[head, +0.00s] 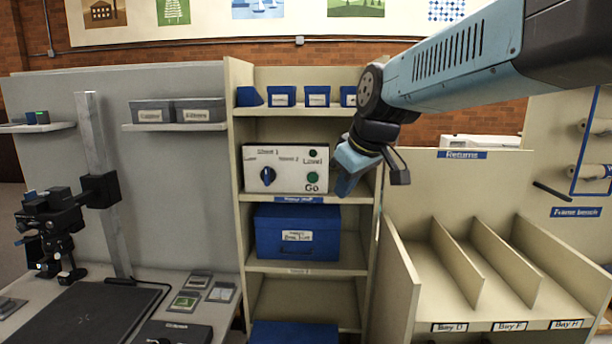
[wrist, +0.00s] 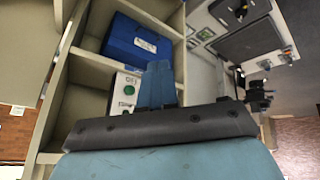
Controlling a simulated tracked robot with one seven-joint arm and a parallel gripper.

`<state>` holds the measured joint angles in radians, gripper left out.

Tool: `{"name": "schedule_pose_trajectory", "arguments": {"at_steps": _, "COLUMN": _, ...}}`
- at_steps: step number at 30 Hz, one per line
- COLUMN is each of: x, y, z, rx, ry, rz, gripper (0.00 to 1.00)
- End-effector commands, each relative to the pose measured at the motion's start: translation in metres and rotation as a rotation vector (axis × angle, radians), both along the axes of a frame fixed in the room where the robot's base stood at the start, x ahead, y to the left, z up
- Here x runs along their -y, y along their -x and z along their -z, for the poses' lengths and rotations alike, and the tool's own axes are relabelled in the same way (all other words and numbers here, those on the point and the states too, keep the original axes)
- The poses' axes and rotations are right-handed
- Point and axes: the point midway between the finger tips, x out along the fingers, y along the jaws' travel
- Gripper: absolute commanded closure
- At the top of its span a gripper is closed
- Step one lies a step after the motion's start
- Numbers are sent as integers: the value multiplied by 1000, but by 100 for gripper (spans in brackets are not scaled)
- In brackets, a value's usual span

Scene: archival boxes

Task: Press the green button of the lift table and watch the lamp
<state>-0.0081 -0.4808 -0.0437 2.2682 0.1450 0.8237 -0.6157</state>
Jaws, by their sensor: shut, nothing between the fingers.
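A white control box (head: 285,168) stands on a shelf of the cream rack in the head view. On its front are a blue knob (head: 267,176) at left, a dark green lamp (head: 312,154) by "Level", and a green button (head: 313,177) by "Go". The lamp looks unlit. My gripper (head: 342,187) is shut and empty, just right of the box's front; contact with the button is not seen. In the wrist view, the picture is turned over; the green button (wrist: 129,90) shows left of my shut fingers (wrist: 158,72), which hide part of the box.
A blue box (head: 297,232) sits on the shelf below, and small blue bins (head: 283,97) above. The rack's right upright stands close by my gripper. Bay dividers (head: 455,258) are at right. A camera stand (head: 92,190) is at left.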

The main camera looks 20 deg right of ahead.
Motion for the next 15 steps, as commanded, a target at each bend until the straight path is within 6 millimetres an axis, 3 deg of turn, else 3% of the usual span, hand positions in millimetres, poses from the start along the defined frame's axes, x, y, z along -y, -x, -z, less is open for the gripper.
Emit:
{"name": "schedule_pose_trajectory", "arguments": {"at_steps": 3, "x": 3, "y": -45, "z": -11, "rx": 33, "ry": 55, "rz": -134, "gripper": 100}}
{"name": "schedule_pose_trajectory", "arguments": {"at_steps": 9, "x": 8, "y": -110, "z": -22, "rx": 96, "ry": 156, "rz": -337, "gripper": 100}}
{"name": "schedule_pose_trajectory", "arguments": {"at_steps": 15, "x": 12, "y": -148, "z": -26, "rx": 138, "ry": 223, "rz": -453, "gripper": 100}}
